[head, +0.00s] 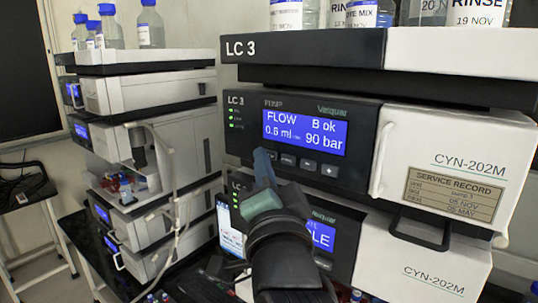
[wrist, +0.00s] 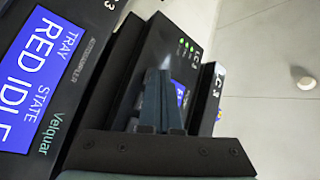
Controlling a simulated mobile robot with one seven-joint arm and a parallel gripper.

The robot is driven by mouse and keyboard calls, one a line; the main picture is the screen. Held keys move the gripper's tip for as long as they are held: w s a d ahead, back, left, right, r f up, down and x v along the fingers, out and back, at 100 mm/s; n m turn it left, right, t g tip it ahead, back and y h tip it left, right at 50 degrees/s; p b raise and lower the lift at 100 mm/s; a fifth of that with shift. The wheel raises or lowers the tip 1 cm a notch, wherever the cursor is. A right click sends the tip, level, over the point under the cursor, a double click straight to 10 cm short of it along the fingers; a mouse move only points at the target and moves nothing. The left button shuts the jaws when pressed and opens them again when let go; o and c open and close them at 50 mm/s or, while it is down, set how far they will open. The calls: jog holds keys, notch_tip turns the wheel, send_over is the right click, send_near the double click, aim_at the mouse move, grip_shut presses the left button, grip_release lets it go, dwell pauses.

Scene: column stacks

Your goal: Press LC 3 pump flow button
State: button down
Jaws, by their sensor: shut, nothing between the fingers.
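The LC 3 pump module (head: 350,115) is the dark panel under the LC 3 top tray in the head view. Its blue display (head: 305,131) reads FLOW, B ok, 90 bar. A row of small buttons (head: 308,164) runs below the display. My gripper (head: 263,158) is shut and empty, its fingertips in front of the left end of this row. They hide that end, so I cannot tell whether they touch a button. In the wrist view my shut fingers (wrist: 160,95) point at the dark pump panel (wrist: 165,50), covering part of its display.
Below the pump is another LC 3 module with a blue display (head: 322,236), partly behind my arm; the wrist view shows its TRAY STATE RED IDLE display (wrist: 35,75). A white door with a handle (head: 380,160) is right of the pump panel. Bottles (head: 475,12) stand on top.

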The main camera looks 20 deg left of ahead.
jog(key=shift+w+d, duration=0.1)
jog(key=shift+w, duration=0.15)
jog(key=shift+s, duration=0.1)
dwell(0.5)
jog(key=shift+s+a, duration=0.3)
jog(key=shift+s, duration=0.4)
jog(key=shift+s+a+p, duration=0.25)
jog(key=shift+s+a, duration=0.05)
jog(key=shift+s, duration=0.5)
jog(key=shift+s+a+p, duration=0.2)
jog(key=shift+s+a, duration=0.05)
jog(key=shift+s, duration=0.5)
jog(key=shift+s+a+p, duration=0.25)
jog(key=shift+s+a, duration=0.05)
jog(key=shift+s, duration=0.5)
jog(key=s+d+r+n+t+h+b, duration=0.3)
jog(key=s+d+r+t+h+b, duration=0.1)
jog(key=d, duration=0.4)
jog(key=s+d+r+n+t+h+b, duration=0.3)
jog(key=s+d+r, duration=0.3)
jog(key=d, duration=0.2)
jog(key=shift+r+n+t+h+b, duration=0.4)
jog(key=shift+t+h+b, duration=0.3)
jog(key=shift+t+b, duration=0.1)
